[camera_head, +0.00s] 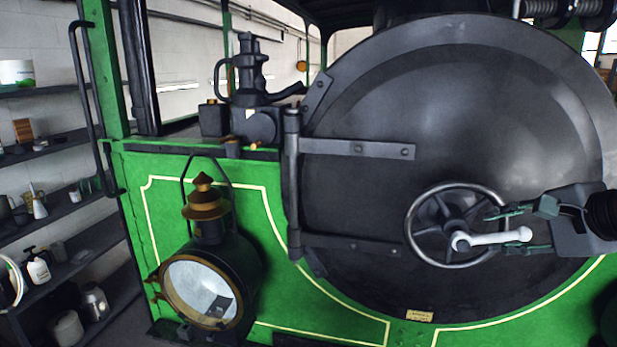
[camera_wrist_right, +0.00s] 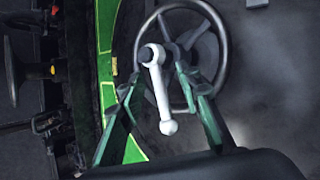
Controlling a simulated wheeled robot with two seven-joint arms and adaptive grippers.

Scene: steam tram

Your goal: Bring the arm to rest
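My right gripper (camera_head: 493,231) reaches in from the right, in front of the round black smokebox door (camera_head: 370,100). Its two green fingers are apart, one on each side of a white handle (camera_head: 497,237). The right wrist view shows the open fingers (camera_wrist_right: 158,76) with the white handle (camera_wrist_right: 158,95) between them and a visible gap on both sides. The handle sticks out from the hub of a grey spoked handwheel (camera_head: 409,222), which stands at the door's lower middle. My left gripper is in neither view.
A brass-topped lamp (camera_head: 205,200) with a round glass stands out from the green front plate (camera_head: 330,305) at left. Hinge straps (camera_head: 355,149) cross the door. Shelves (camera_head: 60,210) with bottles and jars line the left wall. A curved green edge shows in the wrist view.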

